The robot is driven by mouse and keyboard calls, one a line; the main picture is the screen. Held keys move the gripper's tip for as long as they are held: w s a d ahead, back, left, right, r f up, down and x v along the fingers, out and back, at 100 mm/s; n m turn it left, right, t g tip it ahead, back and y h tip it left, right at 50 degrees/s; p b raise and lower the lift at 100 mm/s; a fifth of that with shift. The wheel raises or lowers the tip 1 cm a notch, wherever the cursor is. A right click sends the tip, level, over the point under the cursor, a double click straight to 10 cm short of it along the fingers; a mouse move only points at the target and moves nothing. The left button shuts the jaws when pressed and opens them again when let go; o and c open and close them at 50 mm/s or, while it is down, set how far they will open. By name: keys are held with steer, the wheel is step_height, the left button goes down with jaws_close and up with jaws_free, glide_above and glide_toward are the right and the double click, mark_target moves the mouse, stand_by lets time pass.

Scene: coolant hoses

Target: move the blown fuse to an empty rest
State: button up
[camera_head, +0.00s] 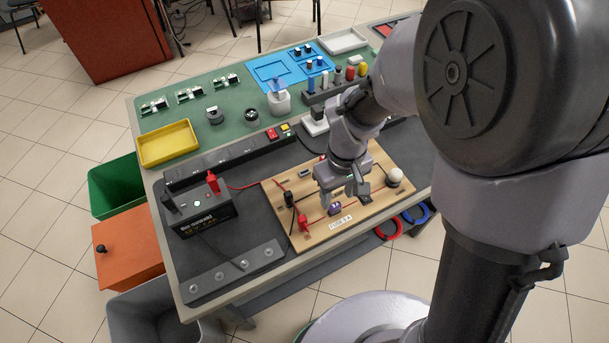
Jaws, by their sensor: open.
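A small purple part (334,209), perhaps the fuse, sits on the wooden board (298,239) just behind the label reading FUSE 5 A (341,222). It is too small to tell whether it is blown. My gripper (341,199) is open, pointing down over the board close to the purple part. I cannot tell whether it touches it. A small grey part (305,173) lies farther back on the board. I cannot make out an empty rest for certain; the gripper and arm hide part of the board.
A black battery (207,216) with a red clamp (213,182) stands left of the board. A yellow tray (168,144) and black strip (235,151) lie behind. The dark mat left of the board has free room.

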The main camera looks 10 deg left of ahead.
mark_target(336, 205)
step_height(336, 205, down, 5)
steer(key=b, duration=0.3)
steer(key=shift+r, duration=0.1)
stand_by(0.8)
jaws_close()
steer(key=shift+r, duration=0.1)
stand_by(1.3)
steer(key=shift+r+p, duration=2.65)
steer(key=shift+r, duration=0.3)
